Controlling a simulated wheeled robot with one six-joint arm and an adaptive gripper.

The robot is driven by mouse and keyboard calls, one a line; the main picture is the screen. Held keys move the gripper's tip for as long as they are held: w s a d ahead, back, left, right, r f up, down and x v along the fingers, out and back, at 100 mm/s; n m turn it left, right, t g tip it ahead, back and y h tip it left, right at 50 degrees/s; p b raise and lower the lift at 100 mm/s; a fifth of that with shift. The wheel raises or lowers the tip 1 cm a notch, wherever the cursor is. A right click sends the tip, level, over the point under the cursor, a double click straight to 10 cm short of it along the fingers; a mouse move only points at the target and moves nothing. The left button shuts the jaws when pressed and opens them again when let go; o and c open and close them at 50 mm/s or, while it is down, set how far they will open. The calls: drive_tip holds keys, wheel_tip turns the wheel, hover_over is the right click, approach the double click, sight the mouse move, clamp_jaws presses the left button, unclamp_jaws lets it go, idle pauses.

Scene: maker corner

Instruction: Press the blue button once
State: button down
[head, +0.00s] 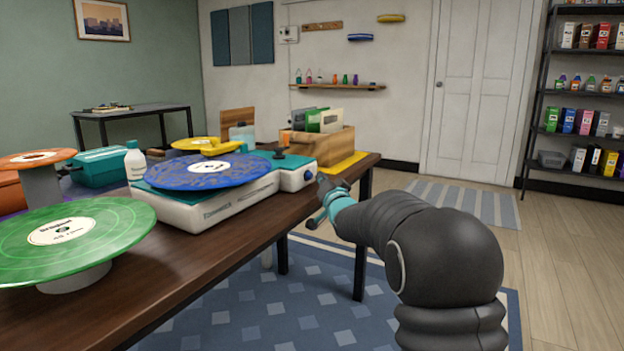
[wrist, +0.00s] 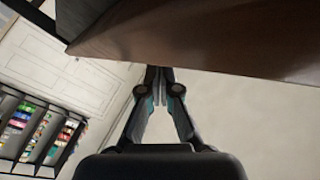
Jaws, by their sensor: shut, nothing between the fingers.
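A white and teal record player (head: 215,205) with a blue record (head: 195,172) stands on the wooden table. No blue button shows clearly in the wrist view.
The table (head: 130,285) also holds a green record (head: 115,235) on a stand, a white bottle (head: 135,160) and a wooden crate of sleeves (head: 335,148) behind the player. The floor (head: 560,235) to the right is open. A shelf (head: 575,85) stands far right.

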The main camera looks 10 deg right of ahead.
drive_tip(key=shift+s+d+b, duration=0.15)
drive_tip(key=shift+s+d, duration=0.6)
drive_tip(key=shift+d, duration=0.3)
drive_tip(key=shift+s+d+b, duration=0.15)
drive_tip(key=shift+s+d, duration=0.6)
drive_tip(key=shift+d, duration=0.25)
